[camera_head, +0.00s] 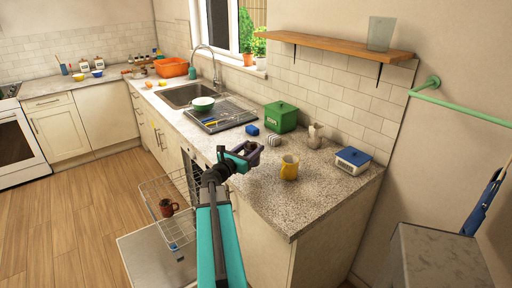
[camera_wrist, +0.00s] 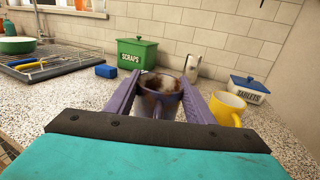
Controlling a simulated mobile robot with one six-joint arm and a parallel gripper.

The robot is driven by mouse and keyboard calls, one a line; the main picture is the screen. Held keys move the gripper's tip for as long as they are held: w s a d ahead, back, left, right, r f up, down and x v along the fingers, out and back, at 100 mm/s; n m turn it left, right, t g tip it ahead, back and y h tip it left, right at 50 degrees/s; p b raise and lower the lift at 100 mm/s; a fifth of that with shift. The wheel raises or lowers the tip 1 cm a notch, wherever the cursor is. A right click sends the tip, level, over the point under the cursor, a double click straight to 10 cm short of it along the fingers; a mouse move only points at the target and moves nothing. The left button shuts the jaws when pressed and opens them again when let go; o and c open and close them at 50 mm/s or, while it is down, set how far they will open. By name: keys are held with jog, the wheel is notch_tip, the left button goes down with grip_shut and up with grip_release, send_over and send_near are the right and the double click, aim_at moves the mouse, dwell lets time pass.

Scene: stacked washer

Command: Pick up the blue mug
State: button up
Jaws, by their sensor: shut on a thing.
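The blue mug (camera_wrist: 160,106) looks dark bluish-purple, with brown stains and something pale inside. It is upright between the two purple fingers of my gripper (camera_wrist: 158,97) in the wrist view. My gripper (camera_head: 246,156) is shut on it. In the head view, my gripper and the mug are over the front part of the speckled counter (camera_head: 307,199), and the mug is partly hidden by the gripper. I cannot tell the exact gap beneath it.
A yellow mug (camera_head: 289,168) stands close by on the right. A green SCRAPS tin (camera_head: 281,116), blue sponge (camera_head: 252,130), pale jug (camera_head: 315,136) and blue-lidded TABLETS box (camera_head: 353,160) stand behind. Below left, an open dishwasher rack (camera_head: 165,190) holds a brown mug (camera_head: 168,208).

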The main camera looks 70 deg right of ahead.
jog(key=a+r+p, duration=0.1)
jog(key=a+p, duration=0.2)
jog(key=a, duration=0.6)
jog(key=shift+w+a, duration=0.35)
jog(key=shift+a+p, duration=0.2)
jog(key=shift+p, duration=0.45)
dwell(0.4)
